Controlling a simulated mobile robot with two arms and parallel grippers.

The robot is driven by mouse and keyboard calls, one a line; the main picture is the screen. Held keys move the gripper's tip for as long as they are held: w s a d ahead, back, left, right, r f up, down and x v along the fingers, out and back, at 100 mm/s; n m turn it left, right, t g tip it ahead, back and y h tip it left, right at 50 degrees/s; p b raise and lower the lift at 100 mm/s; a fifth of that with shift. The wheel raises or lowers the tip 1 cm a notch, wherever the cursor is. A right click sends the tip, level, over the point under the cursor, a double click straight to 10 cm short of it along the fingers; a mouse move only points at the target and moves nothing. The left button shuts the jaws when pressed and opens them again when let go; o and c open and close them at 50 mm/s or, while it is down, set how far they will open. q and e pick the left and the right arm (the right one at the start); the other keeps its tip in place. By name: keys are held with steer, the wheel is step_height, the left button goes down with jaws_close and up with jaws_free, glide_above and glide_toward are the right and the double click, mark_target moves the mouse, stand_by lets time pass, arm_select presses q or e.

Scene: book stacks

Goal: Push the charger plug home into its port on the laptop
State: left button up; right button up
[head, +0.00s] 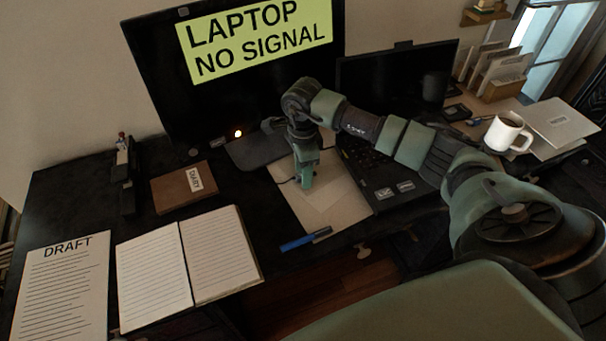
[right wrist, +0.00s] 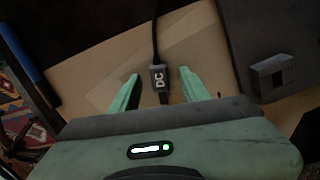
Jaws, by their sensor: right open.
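My right gripper (right wrist: 160,85) is open, with one green finger on each side of the plug and a gap to both. In the head view my right gripper (head: 306,182) points down beside the laptop's left edge and hides the plug. The open laptop (head: 395,85) has a dark screen; its edge also shows in the right wrist view (right wrist: 270,25). A small grey block (right wrist: 272,77) shows at that edge; I cannot tell whether it is the port. My left gripper is out of view.
A monitor (head: 160,75) reading "LAPTOP NO SIGNAL" stands behind. A blue pen (head: 300,241) lies at the tan sheet's (head: 340,212) front edge. An open notebook (head: 150,270), a diary (head: 180,190) and a draft page (head: 60,290) lie left. A white mug (head: 503,133) stands right.

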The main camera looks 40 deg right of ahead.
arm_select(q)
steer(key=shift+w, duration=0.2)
arm_select(e)
jaws_close()
